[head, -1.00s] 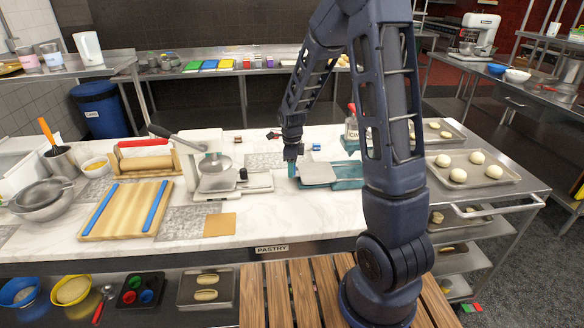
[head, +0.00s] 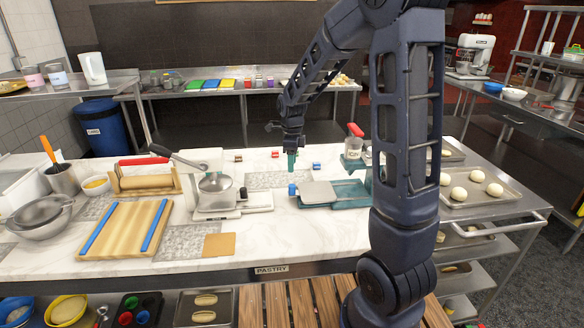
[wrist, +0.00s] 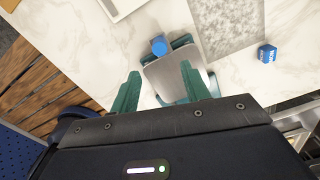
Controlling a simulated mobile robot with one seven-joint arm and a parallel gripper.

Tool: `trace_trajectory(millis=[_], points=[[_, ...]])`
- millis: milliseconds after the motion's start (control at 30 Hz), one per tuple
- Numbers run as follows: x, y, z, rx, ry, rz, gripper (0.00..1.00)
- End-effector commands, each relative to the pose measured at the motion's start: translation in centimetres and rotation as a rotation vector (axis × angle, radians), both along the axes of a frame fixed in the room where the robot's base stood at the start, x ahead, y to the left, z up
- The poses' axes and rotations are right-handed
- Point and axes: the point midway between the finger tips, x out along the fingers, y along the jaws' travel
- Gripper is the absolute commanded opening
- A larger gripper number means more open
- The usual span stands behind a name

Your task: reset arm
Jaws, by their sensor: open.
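My gripper (head: 291,160) hangs in the air over the marble counter (head: 340,225), its green fingers pointing down. In the wrist view my gripper (wrist: 158,90) has its two green fingers spread apart with nothing between them. Beyond the fingers lies a teal device with a grey metal plate (wrist: 172,76) and a blue knob (wrist: 159,46). The same device (head: 345,190) sits on the counter just right of and below my gripper in the head view, apart from it.
A scale-like white device (head: 215,188) stands left of my gripper. A wooden board with blue strips (head: 125,230) lies further left. A tray of dough balls (head: 480,187) is at right. A small blue block (wrist: 267,53) lies on the counter. The front counter middle is clear.

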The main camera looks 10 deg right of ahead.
Motion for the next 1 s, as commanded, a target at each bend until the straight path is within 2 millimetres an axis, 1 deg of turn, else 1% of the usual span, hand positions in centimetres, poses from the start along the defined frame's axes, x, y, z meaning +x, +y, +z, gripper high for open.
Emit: trace_trajectory(millis=[300, 367, 467, 567, 667, 800, 1000], points=[[0.0, -0.1, 0.1, 0.001, -0.001, 0.004, 0.46], [-0.2, -0.3, 0.4, 0.002, -0.005, 0.019, 0.46], [-0.9, -1.1, 1.6, 0.006, -0.020, 0.081, 0.46], [-2.0, -2.6, 3.5, 0.011, -0.048, 0.190, 0.46], [-3.6, -4.2, 5.5, 0.010, -0.077, 0.324, 0.46], [-5.9, -6.3, 7.9, -0.001, -0.121, 0.512, 0.46], [-9.6, -9.0, 10.8, -0.036, -0.179, 0.780, 0.46]])
